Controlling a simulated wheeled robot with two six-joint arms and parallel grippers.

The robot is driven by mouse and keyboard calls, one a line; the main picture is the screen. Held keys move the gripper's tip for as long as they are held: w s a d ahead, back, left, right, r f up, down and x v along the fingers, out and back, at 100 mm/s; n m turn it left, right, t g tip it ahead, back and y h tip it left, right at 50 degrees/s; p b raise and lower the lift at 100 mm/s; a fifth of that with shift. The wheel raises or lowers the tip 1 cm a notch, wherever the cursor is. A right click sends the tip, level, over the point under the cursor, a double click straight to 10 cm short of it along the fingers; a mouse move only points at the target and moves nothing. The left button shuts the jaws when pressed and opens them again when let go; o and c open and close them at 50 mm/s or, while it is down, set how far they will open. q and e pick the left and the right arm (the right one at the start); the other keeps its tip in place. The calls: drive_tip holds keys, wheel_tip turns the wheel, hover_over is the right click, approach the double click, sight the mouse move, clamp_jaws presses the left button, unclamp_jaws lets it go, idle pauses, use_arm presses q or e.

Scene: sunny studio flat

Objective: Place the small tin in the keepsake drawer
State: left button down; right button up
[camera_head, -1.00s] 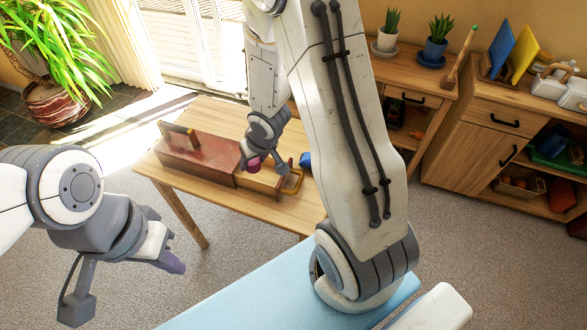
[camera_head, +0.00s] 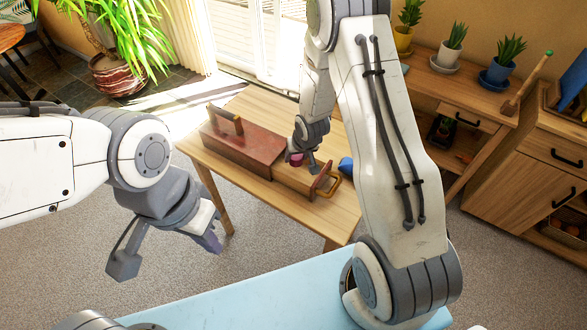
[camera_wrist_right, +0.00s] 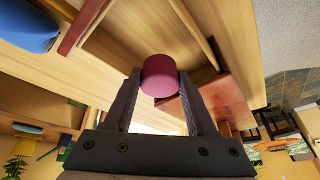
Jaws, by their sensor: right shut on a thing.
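The small tin is a plum-red cylinder (camera_head: 296,159), seen closer in the right wrist view (camera_wrist_right: 159,74). My right gripper (camera_head: 302,163) is shut on it, with one finger on each side. The keepsake drawer (camera_head: 321,184) is light wood and stands pulled out to the right from a red-brown box (camera_head: 232,146) on the wooden table. The tin is at the drawer, near the box end, and appears above its open inside (camera_wrist_right: 135,45); the exact height is unclear. My left gripper (camera_head: 213,241) hangs over the floor left of the table, its finger gap unclear.
A blue object (camera_head: 346,166) lies on the table (camera_head: 257,100) beside the drawer. A light-blue surface (camera_head: 250,296) is in the foreground. Shelves with potted plants (camera_head: 499,72) stand behind on the right.

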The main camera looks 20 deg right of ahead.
sight(294, 166)
drive_tip(key=shift+w+a+f, duration=0.1)
drive_tip(key=shift+a+f, duration=0.2)
drive_tip(key=shift+a, duration=0.2)
drive_tip(key=shift+f+p, duration=0.55)
drive_tip(key=shift+f, duration=1.4)
drive_tip(key=shift+f, duration=0.1)
drive_tip(key=o, duration=1.4)
drive_tip(key=shift+c, duration=0.2)
